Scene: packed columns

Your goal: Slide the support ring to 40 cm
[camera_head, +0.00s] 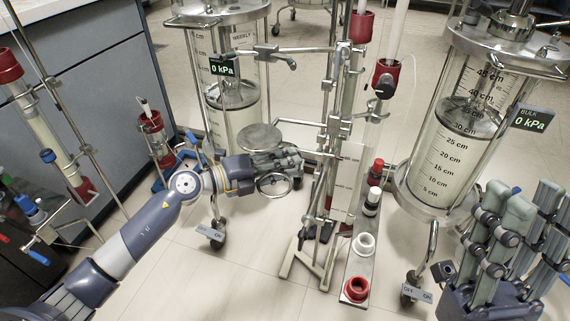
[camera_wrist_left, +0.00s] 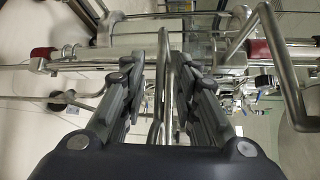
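A thin metal ring (camera_head: 274,184) sticks out to the left of the upright stand (camera_head: 335,130) in the head view, just below my left gripper (camera_head: 284,160). A flat round metal plate (camera_head: 258,138) sits just above that gripper. I cannot tell for sure which of these is the support ring. In the left wrist view, a curved metal bar (camera_wrist_left: 164,75) lies between the fingers of my left gripper (camera_wrist_left: 160,85), with gaps at both sides. My right gripper (camera_head: 520,235) has its fingers apart and empty at the lower right. The stand's height marks are too small to read.
A tall column with a centimetre scale (camera_head: 455,150) stands at the right, and another (camera_head: 235,110) stands behind my left gripper. Red-capped tubes (camera_head: 385,75) are clamped near the stand. A narrow metal tray (camera_head: 365,255) holds small caps.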

